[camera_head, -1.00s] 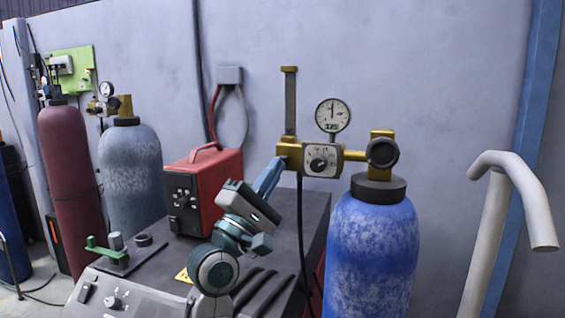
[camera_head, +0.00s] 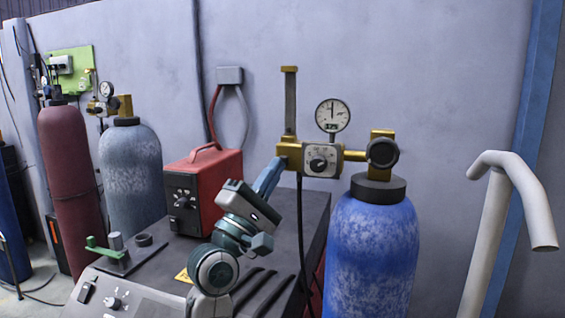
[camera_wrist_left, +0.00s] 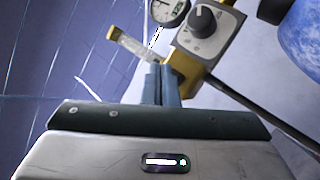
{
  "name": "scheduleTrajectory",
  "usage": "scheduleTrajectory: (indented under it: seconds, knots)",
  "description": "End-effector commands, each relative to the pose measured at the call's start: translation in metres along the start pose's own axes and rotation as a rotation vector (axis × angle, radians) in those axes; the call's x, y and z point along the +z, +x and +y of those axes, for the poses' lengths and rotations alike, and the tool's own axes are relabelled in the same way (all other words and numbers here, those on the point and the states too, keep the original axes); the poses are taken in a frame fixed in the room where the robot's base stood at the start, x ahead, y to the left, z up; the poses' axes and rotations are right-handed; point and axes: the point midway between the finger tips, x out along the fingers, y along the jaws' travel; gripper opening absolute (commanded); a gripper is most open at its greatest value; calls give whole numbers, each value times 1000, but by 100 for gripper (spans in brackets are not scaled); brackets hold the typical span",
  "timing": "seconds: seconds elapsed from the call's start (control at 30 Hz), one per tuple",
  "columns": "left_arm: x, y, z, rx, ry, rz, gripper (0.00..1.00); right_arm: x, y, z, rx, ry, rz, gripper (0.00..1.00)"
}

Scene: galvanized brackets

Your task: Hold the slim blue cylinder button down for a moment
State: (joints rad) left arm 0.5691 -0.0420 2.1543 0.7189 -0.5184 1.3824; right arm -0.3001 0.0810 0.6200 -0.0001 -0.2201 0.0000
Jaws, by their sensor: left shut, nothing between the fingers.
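The blue gas cylinder (camera_head: 372,245) stands at the right with a brass regulator (camera_head: 293,152), a round gauge (camera_head: 332,115) and a dial plate with a black knob (camera_head: 318,163). My left gripper (camera_head: 279,163) is shut and empty, its fingertips at the left end of the brass regulator. The wrist view shows the shut fingers (camera_wrist_left: 161,84) right at the brass body (camera_wrist_left: 186,68), beside the dial plate (camera_wrist_left: 208,32). Whether they touch it I cannot tell. No separate button shows clearly; the fingers may hide it. My right gripper is not in view.
A black hose (camera_head: 301,225) hangs from the regulator. A bent pale pipe (camera_head: 515,185) stands at the right. Maroon (camera_head: 70,185) and grey-blue (camera_head: 131,175) cylinders stand at the left.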

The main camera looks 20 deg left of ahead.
Motion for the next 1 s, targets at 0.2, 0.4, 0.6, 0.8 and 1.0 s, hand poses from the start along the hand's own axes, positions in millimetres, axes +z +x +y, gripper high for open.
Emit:
scheduleTrajectory:
  seconds: [0.2, 0.4, 0.6, 0.8, 1.0]
  knots:
    - [-1, 2, -1, 0, 0, 0, 0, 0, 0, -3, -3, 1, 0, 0]
    - [-4, 6, -4, 0, -1, 0, 0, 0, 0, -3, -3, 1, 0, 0]
    - [-4, 6, -4, 0, 0, 0, 0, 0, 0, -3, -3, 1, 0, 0]
    - [-4, 6, -4, 0, 0, 0, 0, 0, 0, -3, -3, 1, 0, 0]
    - [-6, 8, -6, 0, 0, 0, 0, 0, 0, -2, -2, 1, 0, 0]
